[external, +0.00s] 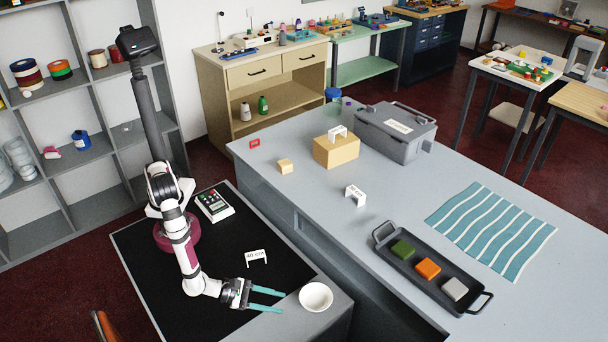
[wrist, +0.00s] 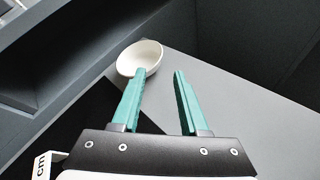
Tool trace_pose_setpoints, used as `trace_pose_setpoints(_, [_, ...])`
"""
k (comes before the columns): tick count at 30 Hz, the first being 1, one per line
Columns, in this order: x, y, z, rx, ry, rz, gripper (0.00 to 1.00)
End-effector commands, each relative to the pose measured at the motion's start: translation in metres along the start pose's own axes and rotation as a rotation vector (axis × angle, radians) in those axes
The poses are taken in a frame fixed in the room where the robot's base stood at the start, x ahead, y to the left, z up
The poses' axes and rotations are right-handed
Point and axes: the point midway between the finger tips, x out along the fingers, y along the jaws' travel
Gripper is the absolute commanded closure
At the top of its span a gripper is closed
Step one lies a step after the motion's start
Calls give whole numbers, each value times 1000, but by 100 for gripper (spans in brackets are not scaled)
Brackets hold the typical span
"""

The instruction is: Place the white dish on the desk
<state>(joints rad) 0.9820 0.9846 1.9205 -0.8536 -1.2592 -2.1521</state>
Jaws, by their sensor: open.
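The white dish (external: 316,296) is a small round bowl, upright on the bare grey corner of the low table (external: 325,317) that my arm stands on. My gripper (external: 283,302) is low beside the dish, its teal fingers apart and empty, pointing towards it. In the wrist view the dish (wrist: 140,52) lies beyond the left fingertip, which covers part of its lower rim; it is not centred between the fingers (wrist: 160,72). I cannot tell whether they touch. The big grey counter (external: 300,235) stands higher, just beyond; I cannot tell which surface is the desk.
The counter holds a black tray (external: 381,234) with coloured blocks, a striped cloth (external: 490,232), a grey toolbox (external: 397,132) and a wooden block (external: 336,153). A "40 cm" marker (external: 256,257) and a keypad device (external: 214,205) are near my arm.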

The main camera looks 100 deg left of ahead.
Motion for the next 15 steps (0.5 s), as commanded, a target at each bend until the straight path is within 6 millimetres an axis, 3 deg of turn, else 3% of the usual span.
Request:
trace_pose_setpoints(2, [5, 4, 18, 113, 27, -73, 56])
trace_pose_setpoints(5, [1, 26, 61, 533, 42, -322, 56])
trace_pose_setpoints(6, [-11, 45, 74, 771, 13, -446, 56])
trace_pose_setpoints(8, [-40, 82, 80, 1162, -69, -627, 56])
trace_pose_setpoints(11, [-109, 161, 53, 1821, -252, -900, 56])
trace_pose_setpoints(12, [-140, 196, 32, 2063, -323, -1014, 56])
trace_pose_setpoints(15, [-209, 268, -20, 2515, -482, -1310, 56])
